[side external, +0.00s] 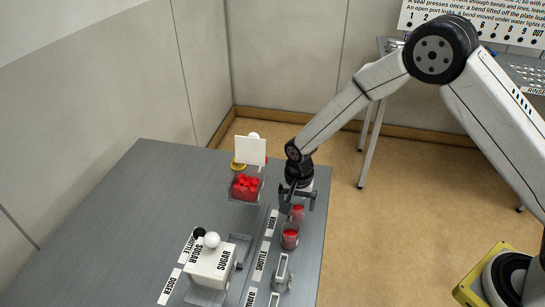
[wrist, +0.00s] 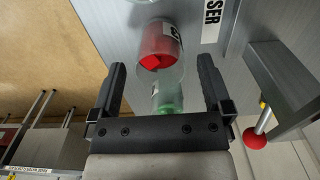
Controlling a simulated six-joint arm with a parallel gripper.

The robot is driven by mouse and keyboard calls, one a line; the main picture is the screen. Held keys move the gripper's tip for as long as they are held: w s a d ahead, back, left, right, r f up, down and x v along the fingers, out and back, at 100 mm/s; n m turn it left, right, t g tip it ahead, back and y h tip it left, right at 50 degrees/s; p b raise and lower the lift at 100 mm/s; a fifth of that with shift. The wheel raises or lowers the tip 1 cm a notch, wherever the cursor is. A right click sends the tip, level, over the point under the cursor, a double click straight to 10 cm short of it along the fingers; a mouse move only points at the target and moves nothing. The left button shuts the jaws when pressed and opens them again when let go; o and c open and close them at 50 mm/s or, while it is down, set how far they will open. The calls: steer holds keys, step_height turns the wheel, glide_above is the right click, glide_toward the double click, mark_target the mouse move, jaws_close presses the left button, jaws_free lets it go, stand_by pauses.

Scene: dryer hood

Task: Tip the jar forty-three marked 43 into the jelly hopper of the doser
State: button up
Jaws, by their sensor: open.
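In the side view my gripper (side external: 298,192) points down over the right edge of the grey table, just above a small clear jar with red contents (side external: 298,212). A second clear jar with red contents (side external: 290,236) stands nearer the camera. In the wrist view my gripper (wrist: 162,68) is open, with a red-filled jar (wrist: 160,42) between and just beyond its fingertips, not gripped. A white label with dark marks is partly visible on that jar; I cannot read the number. A clear open bin of red cubes (side external: 246,187) stands left of my gripper; whether it is the jelly hopper is unclear.
A white box marked SUGAR (side external: 211,263) with a white knob stands at the front. A white panel (side external: 250,151) rises behind the bin. A green-tinted clear object (wrist: 168,97) lies near my gripper's palm. A red knob on a rod (wrist: 254,140) is at right. The table's left is clear.

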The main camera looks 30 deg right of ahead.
steer(key=shift+f, duration=0.95)
steer(key=c, duration=1.3)
steer(key=shift+r, duration=0.1)
steer(key=shift+r, duration=0.65)
steer(key=s+d+r, duration=0.3)
steer(key=s+r, duration=0.8)
steer(key=s, duration=0.2)
steer(key=shift+s+r, duration=0.25)
steer(key=shift+s, duration=0.1)
